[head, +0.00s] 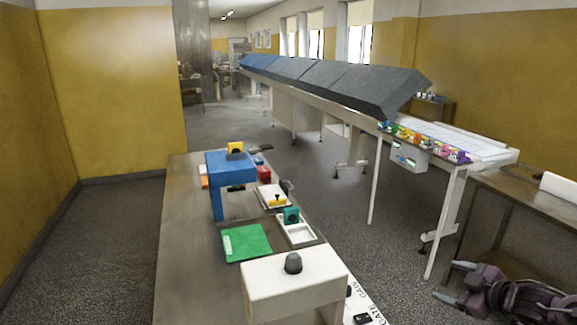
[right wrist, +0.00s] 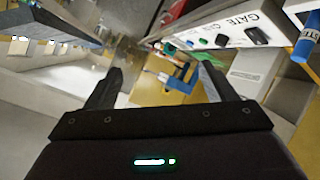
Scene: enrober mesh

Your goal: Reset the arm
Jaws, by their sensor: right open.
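My right gripper (head: 451,280) is at the lower right of the head view, its fingers pointing left, over the dark floor beside the long wooden table. In the right wrist view the two dark fingers (right wrist: 160,78) stand wide apart with nothing between them. Behind them, farther off, are the wooden table top and blue and yellow parts, out of reach of the fingers. My left arm and gripper are not in view.
The wooden table (head: 185,245) holds a white box (head: 290,275) with a dark knob, a green board (head: 246,242) and a blue stand (head: 230,162). A long covered conveyor (head: 330,80) runs along the right. A side table (head: 515,190) stands at right. Floor between is clear.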

